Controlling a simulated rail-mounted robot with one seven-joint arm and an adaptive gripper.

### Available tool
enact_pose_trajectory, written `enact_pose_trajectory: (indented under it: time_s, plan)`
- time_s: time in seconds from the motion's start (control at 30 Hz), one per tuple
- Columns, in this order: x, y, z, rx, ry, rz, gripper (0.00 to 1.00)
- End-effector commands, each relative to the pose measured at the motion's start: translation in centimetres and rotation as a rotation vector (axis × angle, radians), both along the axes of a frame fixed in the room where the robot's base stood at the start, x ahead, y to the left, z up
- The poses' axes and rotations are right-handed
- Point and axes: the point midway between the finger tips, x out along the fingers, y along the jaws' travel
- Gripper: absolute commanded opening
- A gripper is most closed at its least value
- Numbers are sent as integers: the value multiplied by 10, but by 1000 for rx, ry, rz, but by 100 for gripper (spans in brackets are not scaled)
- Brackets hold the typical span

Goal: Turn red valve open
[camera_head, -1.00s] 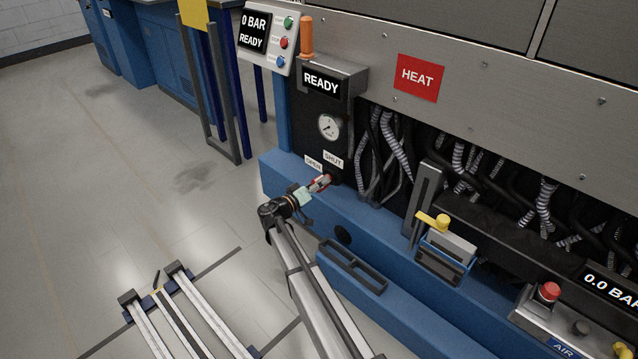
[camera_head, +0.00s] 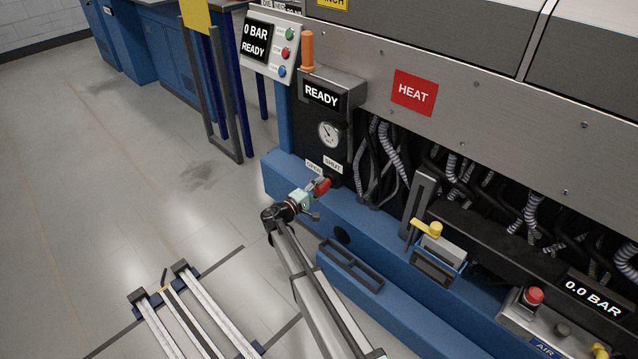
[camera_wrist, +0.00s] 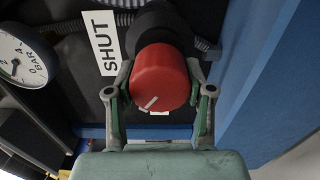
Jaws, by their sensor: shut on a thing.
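The red valve (camera_wrist: 160,77) is a round red knob with a white line on its face, set on a black body. In the head view the red valve (camera_head: 322,186) sits low on the dark panel, below the labels OPEN (camera_head: 314,167) and SHUT (camera_head: 333,166). My gripper (camera_wrist: 158,100) is shut on the knob, one finger on each side. In the wrist view the SHUT label (camera_wrist: 107,55) is left of the knob, and a small part of another white label shows under it. In the head view my gripper (camera_head: 314,190) partly hides the knob.
A pressure gauge (camera_head: 329,134) is above the valve, with a READY display (camera_head: 321,94) higher up. Hoses (camera_head: 390,155) hang to the right. A blue machine ledge (camera_head: 285,177) runs below the panel. Open floor (camera_head: 120,190) lies to the left.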

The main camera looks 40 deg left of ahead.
Motion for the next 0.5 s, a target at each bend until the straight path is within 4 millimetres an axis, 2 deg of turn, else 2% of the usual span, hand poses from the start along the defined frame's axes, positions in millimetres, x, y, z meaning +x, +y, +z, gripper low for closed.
enact_pose_trajectory:
  time_s: [0.03, 0.5]
  plan:
    - [2, 0, 4, -47, 2, -1, 18]
    - [3, 0, 2, -453, 30, -1, 18]
